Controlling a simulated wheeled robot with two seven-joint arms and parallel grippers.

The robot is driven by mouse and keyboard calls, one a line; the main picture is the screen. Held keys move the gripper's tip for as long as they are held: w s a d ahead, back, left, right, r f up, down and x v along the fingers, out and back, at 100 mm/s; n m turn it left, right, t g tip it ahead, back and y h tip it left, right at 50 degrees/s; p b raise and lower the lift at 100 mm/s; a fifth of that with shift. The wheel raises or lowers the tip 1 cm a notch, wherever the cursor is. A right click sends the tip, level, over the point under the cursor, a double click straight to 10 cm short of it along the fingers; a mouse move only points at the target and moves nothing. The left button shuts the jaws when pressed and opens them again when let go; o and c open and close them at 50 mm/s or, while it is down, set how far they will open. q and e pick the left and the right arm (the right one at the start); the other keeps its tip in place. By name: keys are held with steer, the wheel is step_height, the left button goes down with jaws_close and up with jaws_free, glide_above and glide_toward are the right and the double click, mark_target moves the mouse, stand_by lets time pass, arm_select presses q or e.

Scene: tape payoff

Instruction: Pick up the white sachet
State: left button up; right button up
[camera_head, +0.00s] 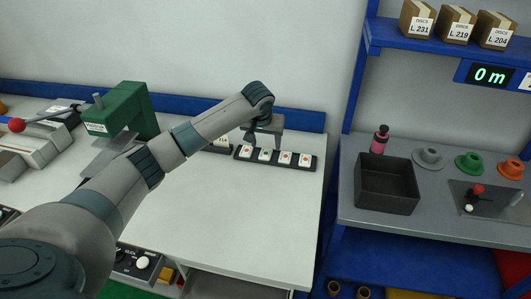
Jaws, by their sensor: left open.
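Several small white sachets with coloured dots sit in a row on a dark tray (275,163) at the right of the white table. They include one at the left end (245,152), one beside it (265,155), one further right (285,157) and one at the right end (305,160). My left gripper (264,145) is over the left half of the tray, pointing down, open. Whether its fingers touch a sachet is too small to tell. My right gripper is not in view.
A green device (128,112) stands at the back left of the table. Right of the table, a grey counter (430,215) holds a black bin (387,182), a pink bottle (380,139) and coloured discs. Boxes stand on a blue shelf (440,45) above.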

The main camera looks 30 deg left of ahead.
mark_target(265, 153)
arm_select(q)
steer(key=shift+w+f, duration=0.25)
steer(key=shift+f, duration=0.35)
steer(key=shift+f, duration=0.1)
steer(key=shift+w+a+f+p, duration=0.1)
steer(key=shift+a+f+p, duration=0.1)
steer(key=shift+p, duration=0.15)
steer(key=x, duration=0.2)
steer(key=p+x, duration=0.1)
steer(key=shift+w+a+f+p, duration=0.1)
steer(key=shift+a+f+p, duration=0.15)
steer(key=shift+f+p, duration=0.1)
steer(key=shift+w+f, duration=0.1)
steer(key=shift+f, duration=0.3)
